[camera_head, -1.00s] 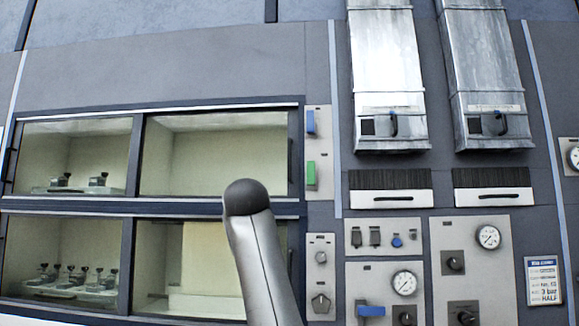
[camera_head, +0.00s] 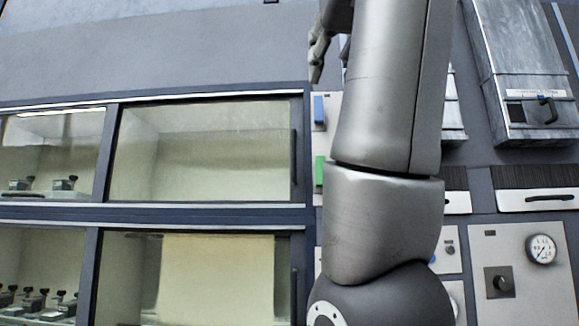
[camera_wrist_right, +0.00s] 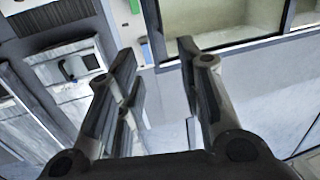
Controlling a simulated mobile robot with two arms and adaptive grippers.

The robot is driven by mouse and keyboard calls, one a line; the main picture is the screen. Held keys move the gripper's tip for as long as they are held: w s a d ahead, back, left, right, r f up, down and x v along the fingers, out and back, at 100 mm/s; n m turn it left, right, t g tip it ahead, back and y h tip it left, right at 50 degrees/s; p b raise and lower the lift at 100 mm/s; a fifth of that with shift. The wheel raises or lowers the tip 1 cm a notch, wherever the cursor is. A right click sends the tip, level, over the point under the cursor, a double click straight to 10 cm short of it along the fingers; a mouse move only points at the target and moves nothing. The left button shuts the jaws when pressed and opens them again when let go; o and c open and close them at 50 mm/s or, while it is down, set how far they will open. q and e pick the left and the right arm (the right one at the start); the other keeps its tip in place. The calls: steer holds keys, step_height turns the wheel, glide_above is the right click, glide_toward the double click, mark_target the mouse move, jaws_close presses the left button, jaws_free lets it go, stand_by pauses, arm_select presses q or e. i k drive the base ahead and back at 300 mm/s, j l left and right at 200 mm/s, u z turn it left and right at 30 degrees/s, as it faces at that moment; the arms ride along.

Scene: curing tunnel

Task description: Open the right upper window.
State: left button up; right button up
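The right upper window (camera_head: 205,150) is a wide glass pane in a dark frame, left of centre in the head view. It looks shut, with a dark upright handle (camera_head: 294,165) at its right edge. Part of the window also shows at the top of the wrist view (camera_wrist_right: 222,18). My right gripper (camera_head: 318,60) is above and right of the window's upper right corner, apart from the handle and partly hidden by my arm. In the wrist view, its fingers (camera_wrist_right: 163,68) are spread with nothing between them. My left gripper is not in view.
A panel with a blue switch (camera_head: 319,109) and a green switch (camera_head: 319,170) stands right of the window. The left upper window (camera_head: 50,150) and right lower window (camera_head: 200,275) adjoin it. A metal duct (camera_head: 525,75) and a gauge (camera_head: 541,249) are farther right.

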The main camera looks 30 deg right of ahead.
mark_target(298, 187)
steer(key=i+l, duration=0.2)
steer(key=i, duration=0.2)
steer(key=i+l, duration=0.25)
steer(key=i, duration=0.15)
steer(key=i+l, duration=0.2)
steer(key=i, duration=0.15)
